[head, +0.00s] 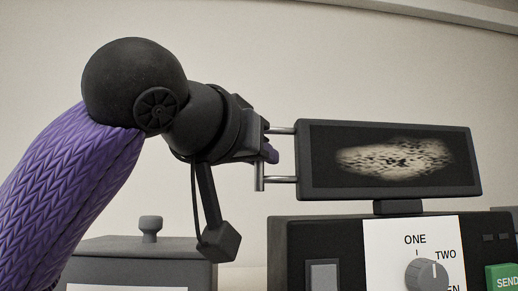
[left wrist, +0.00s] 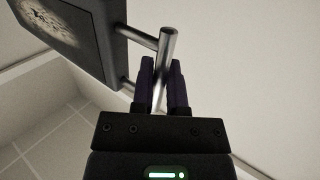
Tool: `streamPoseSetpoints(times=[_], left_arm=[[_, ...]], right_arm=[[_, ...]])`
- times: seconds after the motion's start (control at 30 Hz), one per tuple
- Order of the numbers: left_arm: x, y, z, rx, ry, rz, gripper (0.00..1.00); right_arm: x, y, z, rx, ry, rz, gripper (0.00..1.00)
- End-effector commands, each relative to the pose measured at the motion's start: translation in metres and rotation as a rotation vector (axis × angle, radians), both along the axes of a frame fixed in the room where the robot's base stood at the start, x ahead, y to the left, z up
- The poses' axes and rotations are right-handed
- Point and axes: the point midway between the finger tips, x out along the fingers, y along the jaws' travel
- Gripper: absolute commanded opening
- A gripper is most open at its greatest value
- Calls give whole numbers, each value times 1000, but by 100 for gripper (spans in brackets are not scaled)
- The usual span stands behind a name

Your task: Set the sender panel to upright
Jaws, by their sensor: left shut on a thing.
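The sender panel (head: 390,160) is a dark rectangular screen with a pale speckled patch, mounted on a short neck above a dark box. Its face shows toward the head view; I cannot tell its exact tilt. A metal bar handle (head: 260,178) stands off its left side on two rods. My left gripper (head: 271,153) is shut on this handle, its purple fingers around the bar. In the left wrist view the bar (left wrist: 167,48) runs between the fingers (left wrist: 161,88), and the panel (left wrist: 75,35) shows at upper left. My right gripper is not in view.
The dark box (head: 325,236) below the panel has a white plate (head: 385,265) with a knob (head: 427,274) marked ONE and TWO. A green SEND button (head: 502,278) is at right. A grey lidded box (head: 140,249) stands at lower left. The wall behind is bare.

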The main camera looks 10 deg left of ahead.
Motion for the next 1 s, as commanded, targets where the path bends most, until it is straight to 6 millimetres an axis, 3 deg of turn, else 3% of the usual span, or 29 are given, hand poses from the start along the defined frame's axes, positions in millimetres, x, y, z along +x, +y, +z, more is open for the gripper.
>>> streamPoseSetpoints(times=[0.3, 0.33, 0.47, 0.77, 1.0], left_arm=[[0, 1, 2, -6, -5, 1, 0], [0, 1, 2, -6, -5, 1, 23], [0, 1, 1, -4, -3, 1, 50], [-3, 1, 0, -3, -1, 0, 50], [-55, 18, -1, -4, -6, 0, 50]], right_arm=[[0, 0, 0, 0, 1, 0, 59], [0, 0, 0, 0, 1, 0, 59], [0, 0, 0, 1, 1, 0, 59], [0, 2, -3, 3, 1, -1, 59], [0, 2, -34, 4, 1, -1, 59]])
